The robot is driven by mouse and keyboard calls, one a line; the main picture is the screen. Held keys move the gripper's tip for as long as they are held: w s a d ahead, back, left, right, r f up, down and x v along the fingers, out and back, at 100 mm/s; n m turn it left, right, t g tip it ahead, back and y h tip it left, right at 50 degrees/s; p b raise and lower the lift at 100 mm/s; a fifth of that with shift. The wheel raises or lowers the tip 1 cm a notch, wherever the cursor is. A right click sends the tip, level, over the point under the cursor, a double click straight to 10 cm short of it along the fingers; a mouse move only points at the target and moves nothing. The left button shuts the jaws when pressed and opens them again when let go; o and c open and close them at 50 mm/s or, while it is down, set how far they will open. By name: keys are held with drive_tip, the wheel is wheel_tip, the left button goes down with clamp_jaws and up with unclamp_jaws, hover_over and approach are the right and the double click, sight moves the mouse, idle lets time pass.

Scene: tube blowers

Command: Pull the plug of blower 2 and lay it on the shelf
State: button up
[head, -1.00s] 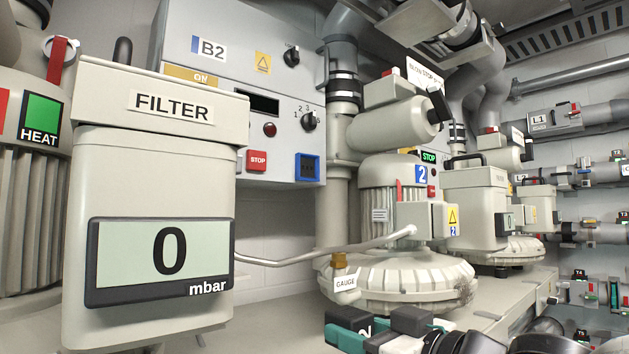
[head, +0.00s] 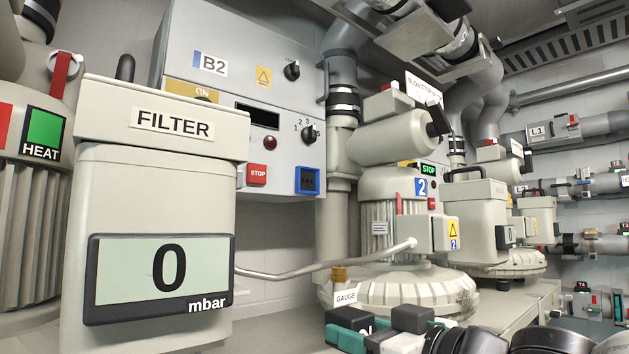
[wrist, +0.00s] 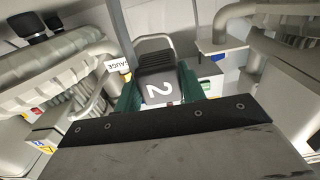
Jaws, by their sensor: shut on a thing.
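My gripper (head: 382,330) is at the bottom edge of the head view, in front of blower 2 and partly cut off. In the wrist view its green fingers (wrist: 157,98) are shut on a dark grey plug (wrist: 155,62) with a white "2" on it. Blower 2 (head: 392,205), cream with a blue "2" sign, stands behind the gripper. A blue-framed socket (head: 307,181) with a dark face is on the B2 panel (head: 225,100). I cannot make out which surface is the shelf.
A large filter housing (head: 150,240) reading 0 mbar fills the left foreground. A grey cable (head: 300,271) runs left from blower 2's terminal box. A gauge tag (head: 346,297) hangs close behind the gripper. Pipes and more blowers stand at the right.

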drive_tip(key=shift+f, duration=2.5)
drive_tip(key=o, duration=1.3)
drive_tip(key=shift+s, duration=0.1)
